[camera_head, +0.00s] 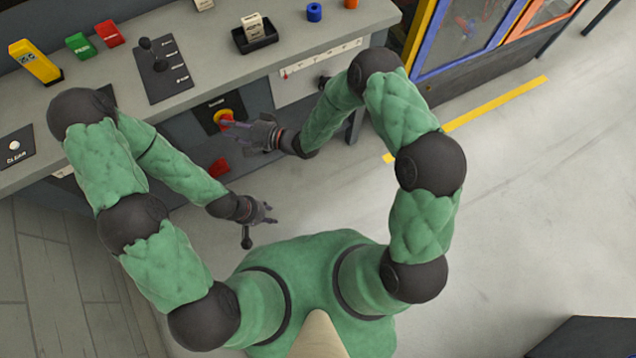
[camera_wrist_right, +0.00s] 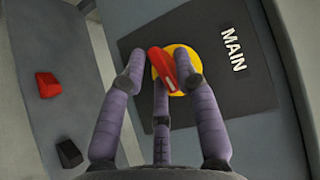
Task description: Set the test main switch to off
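The main switch has a red handle (camera_wrist_right: 167,72) on a yellow disc (camera_wrist_right: 186,55), set in a dark plate (camera_wrist_right: 225,85) labelled MAIN on the bench front. In the head view the yellow disc (camera_head: 224,116) shows beside my right gripper (camera_head: 240,128). In the wrist view my right gripper (camera_wrist_right: 160,75) has its purple fingers spread around the handle. A gap shows on the handle's left; the right finger overlaps its edge, and contact is unclear. My left gripper (camera_head: 270,212) is empty, its fingers apart, below and away from the switch.
The bench top (camera_head: 120,75) holds a lever panel (camera_head: 165,70), yellow (camera_head: 35,62), green (camera_head: 80,45) and red (camera_head: 109,33) blocks, and a black tray (camera_head: 255,38). A red piece (camera_head: 219,167) is low beside the switch. Open floor (camera_head: 500,210) lies at the right.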

